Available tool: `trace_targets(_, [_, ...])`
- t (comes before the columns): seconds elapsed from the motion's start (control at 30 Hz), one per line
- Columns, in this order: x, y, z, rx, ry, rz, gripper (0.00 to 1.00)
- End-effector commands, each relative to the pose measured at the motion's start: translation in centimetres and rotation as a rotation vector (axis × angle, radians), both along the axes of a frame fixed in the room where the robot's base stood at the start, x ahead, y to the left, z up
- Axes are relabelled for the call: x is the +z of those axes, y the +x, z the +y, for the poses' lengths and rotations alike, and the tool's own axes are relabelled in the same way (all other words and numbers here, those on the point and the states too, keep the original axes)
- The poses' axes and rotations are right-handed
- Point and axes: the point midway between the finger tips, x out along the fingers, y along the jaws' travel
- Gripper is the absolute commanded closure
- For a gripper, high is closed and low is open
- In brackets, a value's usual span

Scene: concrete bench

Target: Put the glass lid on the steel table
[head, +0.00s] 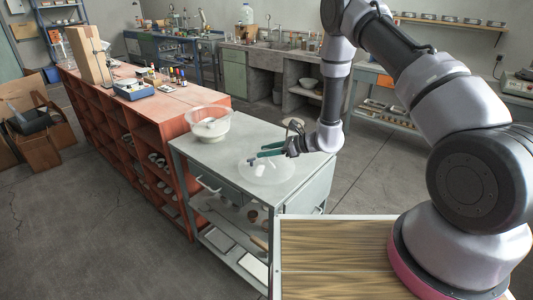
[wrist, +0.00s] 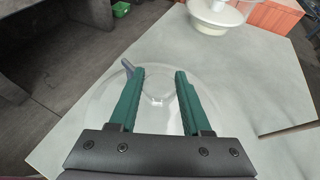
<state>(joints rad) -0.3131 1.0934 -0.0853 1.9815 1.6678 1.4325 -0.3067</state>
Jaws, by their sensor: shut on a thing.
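The clear glass lid (head: 268,175) shows as a round see-through disc over the grey steel table (head: 312,188), near its right half. My gripper (head: 262,153) with green fingers is at the lid, shut on it. In the wrist view the lid (wrist: 157,125) spreads under and around both fingers, with a small pale piece between them. The fingers stand well apart, and the see-through part they hold is hard to make out. I cannot tell whether the lid touches the tabletop or hangs slightly above it.
A red shelf unit (head: 160,121) adjoins the table on the left. The tabletop's front right is bare.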

Motion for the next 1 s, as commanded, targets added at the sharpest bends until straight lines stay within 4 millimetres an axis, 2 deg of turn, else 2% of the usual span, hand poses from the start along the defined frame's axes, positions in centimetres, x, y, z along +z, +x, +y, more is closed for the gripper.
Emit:
trace_targets(0.07, [-0.7, 0.0, 0.0, 0.000, 0.001, 0.000, 1.00])
trace_targets(0.4, [-1.0, 0.0, 0.0, -0.001, 0.002, -0.002, 1.00])
trace_targets(0.43, [-1.1, 0.0, 0.0, 0.000, 0.000, -0.001, 0.48])
trace_targets(0.5, [-1.1, 0.0, 0.0, 0.000, 0.000, -0.001, 0.22])
trace_targets(0.87, [-0.8, 0.0, 0.0, 0.000, 0.000, -0.001, 0.22])
trace_targets(1.0, [-0.2, -0.2, -1.4, -0.004, 0.000, -0.001, 0.22])
